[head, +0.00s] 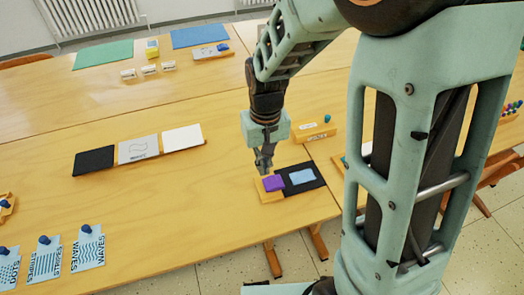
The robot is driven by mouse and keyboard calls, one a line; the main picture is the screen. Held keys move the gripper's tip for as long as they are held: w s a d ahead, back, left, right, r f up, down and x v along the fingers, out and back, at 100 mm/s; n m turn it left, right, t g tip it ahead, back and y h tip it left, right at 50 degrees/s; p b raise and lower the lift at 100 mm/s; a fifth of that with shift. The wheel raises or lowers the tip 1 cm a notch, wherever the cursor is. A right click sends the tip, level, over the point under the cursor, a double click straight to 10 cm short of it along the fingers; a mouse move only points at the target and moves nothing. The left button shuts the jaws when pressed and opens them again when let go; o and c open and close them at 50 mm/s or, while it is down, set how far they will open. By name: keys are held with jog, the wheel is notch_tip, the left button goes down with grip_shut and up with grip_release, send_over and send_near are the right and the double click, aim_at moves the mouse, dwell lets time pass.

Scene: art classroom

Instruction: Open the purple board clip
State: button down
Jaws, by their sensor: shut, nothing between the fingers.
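The purple board clip (274,183) is a small purple block at the left end of a small board (264,193) with a wooden edge. The board lies near the table's front right edge. My gripper (263,171) is shut and points down just above the clip, at its upper left side. I cannot tell whether its fingertips touch the clip. I also cannot tell from this view whether the clip is open or closed.
A black mat (312,181) with a light blue card (302,177) adjoins the clip on the right. A wooden block (314,133) stands behind my gripper. Black, grey and white panels (138,149) lie to the left. Blue cards with knobs (88,248) lie front left. The table between is clear.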

send_over(262, 186)
jog(key=shift+d+f, duration=0.2)
jog(key=shift+f, duration=2.1)
jog(key=shift+b, duration=0.3)
jog(key=shift+s+a+f+b, duration=0.1)
jog(key=shift+a+f+b, duration=0.1)
jog(key=shift+f+b, duration=0.45)
jog(key=shift+r+p, duration=0.1)
jog(key=shift+p, duration=0.25)
jog(key=shift+r, duration=0.1)
jog(key=shift+r+p, duration=0.65)
jog(key=shift+r, duration=0.05)
jog(key=shift+a+r+p, duration=0.1)
jog(key=shift+r+p, duration=0.4)
jog(key=shift+r, duration=0.1)
jog(key=s+a+r+p, duration=0.1)
jog(key=a+r+p, duration=0.2)
jog(key=r, duration=0.9)
jog(key=shift+a, duration=0.35)
